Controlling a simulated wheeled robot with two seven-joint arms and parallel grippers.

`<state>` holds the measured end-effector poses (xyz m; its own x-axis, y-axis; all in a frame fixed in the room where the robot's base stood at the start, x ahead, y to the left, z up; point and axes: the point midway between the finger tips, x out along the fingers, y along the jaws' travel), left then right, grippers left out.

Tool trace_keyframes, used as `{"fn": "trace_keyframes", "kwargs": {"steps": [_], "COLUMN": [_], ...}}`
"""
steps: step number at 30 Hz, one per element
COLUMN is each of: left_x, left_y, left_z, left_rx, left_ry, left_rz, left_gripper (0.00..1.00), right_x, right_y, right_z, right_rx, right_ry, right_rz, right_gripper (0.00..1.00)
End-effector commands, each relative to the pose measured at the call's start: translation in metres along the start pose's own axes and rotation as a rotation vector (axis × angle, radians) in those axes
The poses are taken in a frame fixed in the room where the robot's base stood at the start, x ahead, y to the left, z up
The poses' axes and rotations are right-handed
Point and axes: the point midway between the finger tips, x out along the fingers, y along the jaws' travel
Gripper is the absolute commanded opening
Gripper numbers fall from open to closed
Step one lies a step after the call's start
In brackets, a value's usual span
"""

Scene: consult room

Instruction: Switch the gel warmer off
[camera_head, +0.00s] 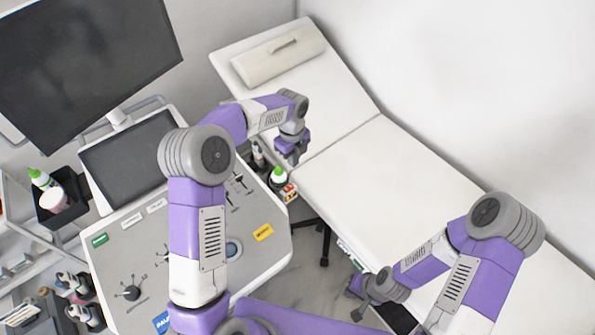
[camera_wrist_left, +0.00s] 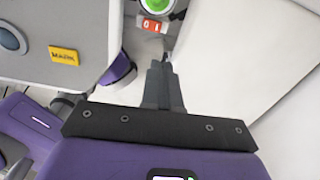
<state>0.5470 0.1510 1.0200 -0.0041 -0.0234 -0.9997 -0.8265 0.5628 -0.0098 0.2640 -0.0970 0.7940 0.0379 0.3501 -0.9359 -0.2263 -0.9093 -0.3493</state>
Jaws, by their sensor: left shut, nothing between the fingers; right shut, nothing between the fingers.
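The gel warmer (camera_head: 283,187) is on the right side of the ultrasound cart and holds a bottle with a green cap (camera_head: 278,174). A red-orange switch (camera_head: 290,192) with white marks is on its front; the switch also shows in the left wrist view (camera_wrist_left: 151,26), just below the green cap (camera_wrist_left: 157,5). Which way the switch is set I cannot tell. My left gripper (camera_head: 293,157) is shut and empty, above and close to the warmer; its closed fingertips (camera_wrist_left: 160,64) point toward the switch, apart from it. My right gripper (camera_head: 357,291) is shut and empty, low beside the couch.
The white couch (camera_head: 345,165) with a pillow (camera_head: 280,55) runs along the right. The ultrasound cart's control panel (camera_head: 130,262), a yellow MARK key (camera_head: 263,232) and a monitor (camera_head: 85,60) are on the left. A black bin (camera_head: 62,197) holds another green-capped bottle.

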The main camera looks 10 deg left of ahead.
Motion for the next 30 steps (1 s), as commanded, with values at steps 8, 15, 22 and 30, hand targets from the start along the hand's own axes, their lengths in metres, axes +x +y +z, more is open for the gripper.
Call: {"fn": "trace_keyframes", "kwargs": {"steps": [8,15,22,30], "left_x": [-0.012,-0.009,0.022,0.082], "left_y": [0.000,0.000,0.001,0.002], "left_z": [0.006,0.006,0.006,0.007], "left_rx": [0.069,0.066,0.066,0.065], "left_ry": [-0.021,-0.019,-0.017,-0.016], "left_rz": [0.014,0.014,0.017,0.017], "left_gripper": [0.00,0.00,0.00,0.00], "right_x": [0.003,0.003,0.007,0.011], "right_y": [0.001,0.001,0.003,0.004], "right_z": [0.001,0.000,0.000,0.000], "right_rx": [0.000,0.000,0.000,0.000], "right_ry": [-0.001,-0.001,-0.001,-0.001], "right_rz": [0.000,0.000,0.000,0.000], "right_gripper": [0.00,0.00,0.00,0.00]}}
